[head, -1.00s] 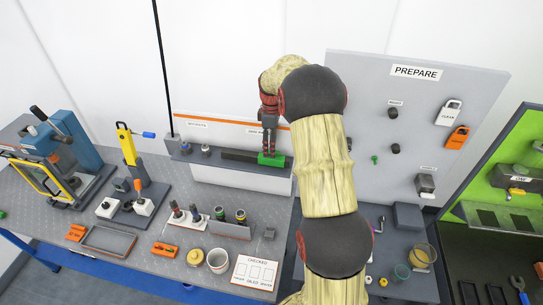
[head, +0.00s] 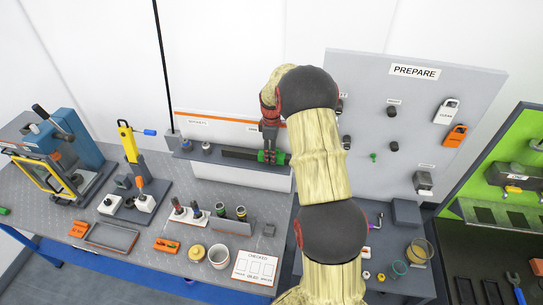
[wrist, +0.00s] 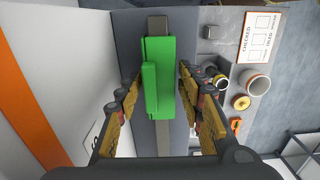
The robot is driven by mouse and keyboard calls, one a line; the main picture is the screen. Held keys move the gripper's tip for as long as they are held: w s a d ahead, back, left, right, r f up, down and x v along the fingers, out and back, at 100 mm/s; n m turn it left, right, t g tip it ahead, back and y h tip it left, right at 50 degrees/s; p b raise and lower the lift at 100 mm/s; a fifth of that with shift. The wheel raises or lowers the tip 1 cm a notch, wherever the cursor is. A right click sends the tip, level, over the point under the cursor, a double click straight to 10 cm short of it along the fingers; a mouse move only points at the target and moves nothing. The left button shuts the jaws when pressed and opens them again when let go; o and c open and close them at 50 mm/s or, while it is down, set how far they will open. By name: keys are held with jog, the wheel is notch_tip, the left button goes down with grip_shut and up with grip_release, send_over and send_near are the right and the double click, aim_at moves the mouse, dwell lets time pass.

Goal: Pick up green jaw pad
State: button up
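The green jaw pad (wrist: 158,78) sits on a dark narrow bar (wrist: 158,25) on the grey shelf. In the head view the pad (head: 281,158) is at the right end of the bar, partly hidden behind my fingers. My gripper (head: 270,152) points down at the pad. In the wrist view my gripper (wrist: 160,88) is open, with one finger on each side of the pad. Gaps show between both fingers and the pad, so nothing is held.
The back panel with an orange stripe (head: 222,121) rises close behind the shelf. In front stand a holder with green- and yellow-topped injectors (head: 240,213), a white cup (head: 219,256) and a CHECKED card (head: 256,266). A PREPARE board (head: 430,110) stands to the right.

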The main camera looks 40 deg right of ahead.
jog(key=c, duration=0.9)
jog(key=shift+r, duration=0.1)
